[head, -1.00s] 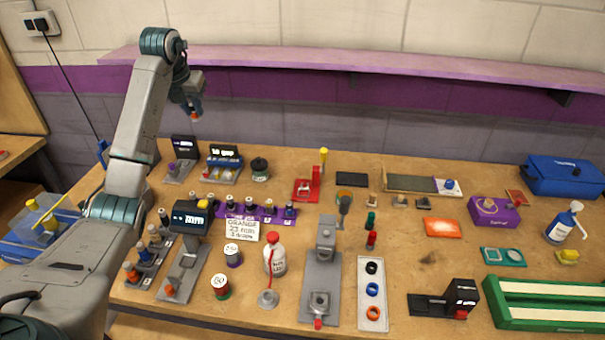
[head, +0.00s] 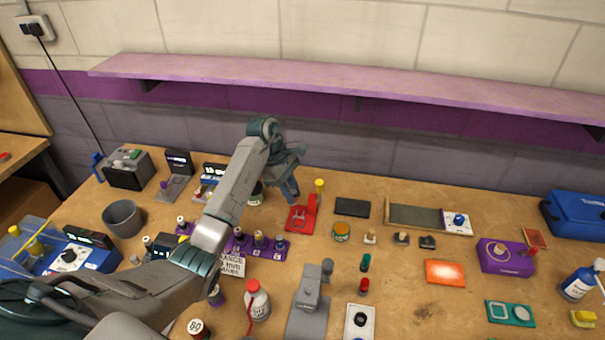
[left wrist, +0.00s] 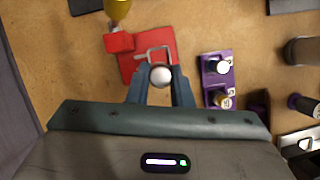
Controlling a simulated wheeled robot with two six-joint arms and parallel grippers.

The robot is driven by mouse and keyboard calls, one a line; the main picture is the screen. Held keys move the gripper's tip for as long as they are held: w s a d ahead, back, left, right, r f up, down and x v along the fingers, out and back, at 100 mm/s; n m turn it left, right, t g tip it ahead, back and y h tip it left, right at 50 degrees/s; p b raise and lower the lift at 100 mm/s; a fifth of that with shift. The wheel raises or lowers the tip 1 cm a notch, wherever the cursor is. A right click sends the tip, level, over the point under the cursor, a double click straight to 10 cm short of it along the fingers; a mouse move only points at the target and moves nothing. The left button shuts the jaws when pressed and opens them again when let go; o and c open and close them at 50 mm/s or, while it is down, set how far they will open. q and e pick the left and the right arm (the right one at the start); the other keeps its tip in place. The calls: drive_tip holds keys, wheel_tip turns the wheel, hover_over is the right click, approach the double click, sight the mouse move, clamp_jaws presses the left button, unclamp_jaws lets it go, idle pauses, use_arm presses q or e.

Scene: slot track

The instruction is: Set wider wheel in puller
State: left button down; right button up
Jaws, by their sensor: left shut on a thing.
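The red puller (head: 299,218) stands on the bench in the head view, with a yellow-topped red post at its right. In the left wrist view the puller (left wrist: 133,68) lies just beyond my fingertips, with a grey U-shaped bracket on its base. My left gripper (head: 291,193) is just left of the post, over the back of the puller. It is shut on a pale, round-ended thing (left wrist: 160,75), seemingly the wheel, which overlaps the bracket's near side. I cannot tell whether they touch. The wheel is hidden in the head view. My right gripper is out of view.
A purple rack (head: 262,247) with several small parts stands in front of the puller; its end also shows right of my gripper in the left wrist view (left wrist: 209,83). A black pad (head: 352,207) and an orange-topped tin (head: 341,231) lie to the right. The purple shelf (head: 330,82) runs behind.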

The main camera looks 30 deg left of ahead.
sight(294, 196)
use_arm(q)
drive_tip(key=shift+d+m, duration=0.4)
drive_tip(key=shift+d, duration=0.1)
drive_tip(key=shift+d+f+m, duration=0.2)
drive_tip(key=shift+d+m, duration=0.05)
drive_tip(key=shift+m, duration=0.05)
drive_tip(key=shift+s+f, duration=0.15)
drive_tip(key=shift+f, duration=0.1)
wheel_tip(294, 196, down, 2)
drive_tip(key=shift+f+b, duration=0.1)
drive_tip(key=shift+b, duration=1.15)
wheel_tip(294, 196, down, 4)
drive_tip(key=b, duration=0.2)
drive_tip(key=shift+r+b, duration=0.2)
drive_tip(key=shift+b, duration=0.15)
drive_tip(key=shift+f+b, duration=0.45)
drive_tip(key=shift+b, duration=0.1)
drive_tip(key=shift+f, duration=0.1)
drive_tip(key=c, duration=1.2)
unclamp_jaws()
